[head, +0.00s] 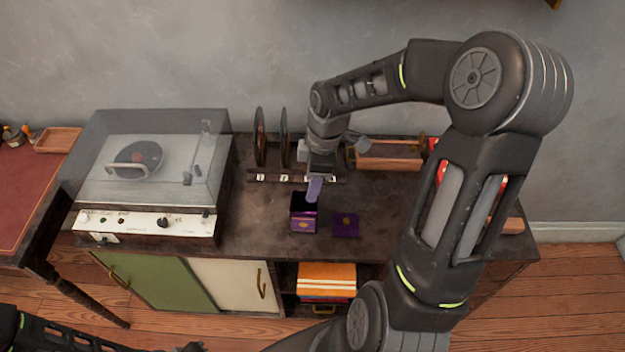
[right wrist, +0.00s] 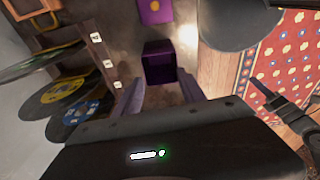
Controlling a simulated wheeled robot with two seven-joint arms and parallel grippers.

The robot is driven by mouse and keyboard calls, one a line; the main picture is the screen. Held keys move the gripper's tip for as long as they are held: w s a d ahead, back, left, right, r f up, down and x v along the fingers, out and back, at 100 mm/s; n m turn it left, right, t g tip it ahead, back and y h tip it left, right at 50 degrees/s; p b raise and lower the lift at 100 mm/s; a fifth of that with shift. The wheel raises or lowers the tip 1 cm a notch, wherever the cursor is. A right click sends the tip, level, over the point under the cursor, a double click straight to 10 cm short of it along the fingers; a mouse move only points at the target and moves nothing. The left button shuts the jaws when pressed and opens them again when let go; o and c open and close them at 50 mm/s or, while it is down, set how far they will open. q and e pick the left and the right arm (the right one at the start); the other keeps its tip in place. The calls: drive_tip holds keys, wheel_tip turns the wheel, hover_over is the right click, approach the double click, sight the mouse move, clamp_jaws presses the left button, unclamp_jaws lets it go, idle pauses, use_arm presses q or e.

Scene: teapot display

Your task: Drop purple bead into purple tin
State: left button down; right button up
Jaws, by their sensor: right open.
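The purple tin (head: 303,222) stands open on the dark cabinet top, with a gold mark on its front. In the right wrist view the tin (right wrist: 158,72) shows a dark inside, and I cannot make out anything in it. Its purple lid (head: 346,225), with a gold emblem, lies flat to the right of it; it also shows in the right wrist view (right wrist: 155,11). My right gripper (head: 314,190) is open just above the tin, its fingers to either side of the opening in the wrist view. I see no purple bead. My left arm shows at the bottom left; its jaws cannot be made out.
A record player (head: 150,170) with a clear cover stands on the left. Upright records (head: 260,140) in a slotted rack (head: 290,177) stand behind the tin. A wooden box (head: 388,160) is at the back right. The cabinet top between record player and tin is clear.

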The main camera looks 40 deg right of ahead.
drive_tip(key=shift+r, duration=0.1)
wheel_tip(320, 180, up, 8)
drive_tip(key=d, duration=0.1)
drive_tip(key=shift+s+f+b, duration=0.25)
drive_tip(key=shift+s+b, duration=0.1)
drive_tip(key=shift+b, duration=0.05)
idle(0.8)
